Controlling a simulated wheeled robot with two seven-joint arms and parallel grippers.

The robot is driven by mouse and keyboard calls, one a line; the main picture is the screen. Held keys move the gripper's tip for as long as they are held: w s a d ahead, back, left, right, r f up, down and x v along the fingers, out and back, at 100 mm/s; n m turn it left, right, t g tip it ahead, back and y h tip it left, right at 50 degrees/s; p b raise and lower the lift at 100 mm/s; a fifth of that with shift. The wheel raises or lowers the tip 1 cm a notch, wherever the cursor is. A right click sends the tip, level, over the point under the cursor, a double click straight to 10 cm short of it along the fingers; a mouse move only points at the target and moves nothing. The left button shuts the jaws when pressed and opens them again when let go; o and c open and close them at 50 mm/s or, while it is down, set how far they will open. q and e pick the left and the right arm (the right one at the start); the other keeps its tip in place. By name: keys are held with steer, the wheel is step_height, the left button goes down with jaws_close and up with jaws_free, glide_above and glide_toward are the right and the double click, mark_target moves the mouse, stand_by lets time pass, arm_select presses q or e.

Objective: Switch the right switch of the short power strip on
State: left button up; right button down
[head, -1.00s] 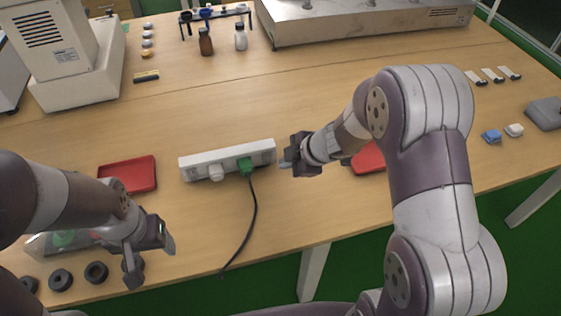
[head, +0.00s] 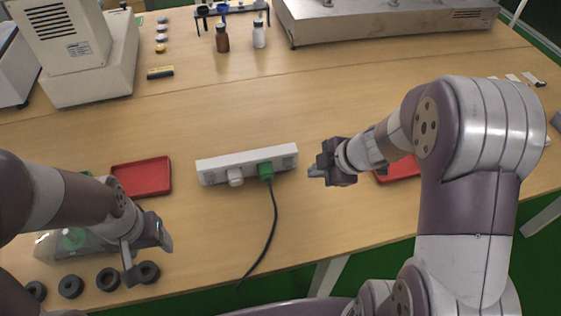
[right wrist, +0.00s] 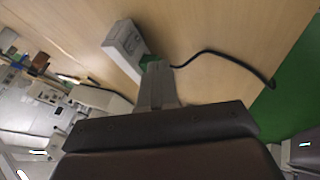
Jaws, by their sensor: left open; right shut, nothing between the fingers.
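The short white power strip (head: 218,166) lies on the table in the middle of the head view. A white plug (head: 235,176) and a green plug (head: 266,171) sit in it, and a black cable runs from the green one. The strip also shows in the right wrist view (right wrist: 122,42), partly hidden by the fingers. My right gripper (head: 313,171) is shut and empty, just right of the strip's right end and apart from it. My left gripper (head: 150,262) is open and empty at the front left, away from the strip. The switch positions are too small to tell.
A red tray (head: 141,178) lies left of the strip; another red tray (head: 402,169) is partly hidden behind my right arm. Several black rings (head: 71,286) lie along the front left edge. The black cable (head: 272,225) reaches the front edge.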

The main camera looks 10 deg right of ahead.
mark_target(288, 163)
steer(key=b+x, duration=0.1)
steer(key=x, duration=0.2)
steer(key=b+x, duration=0.2)
steer(key=x, duration=0.1)
steer(key=b+x, duration=0.2)
steer(key=x, duration=0.1)
steer(key=shift+s+d+f, duration=0.1)
steer(key=shift+s+f, duration=0.05)
steer(key=shift+f, duration=0.3)
steer(key=w, duration=0.2)
steer(key=shift+w+r+p, duration=0.15)
steer(key=shift+w+p, duration=0.2)
steer(key=shift+w, duration=0.05)
arm_select(q)
steer(key=shift+s+d+f, duration=0.15)
steer(key=shift+s+f, duration=0.05)
steer(key=shift+f, duration=0.4)
steer(key=shift+s+d+f, duration=0.1)
steer(key=shift+s+f, duration=0.05)
steer(key=shift+f, duration=0.5)
steer(key=shift+s+d+f, duration=0.15)
steer(key=shift+s+f, duration=0.05)
steer(key=shift+f, duration=0.4)
arm_select(e)
steer(key=shift+w, duration=0.55)
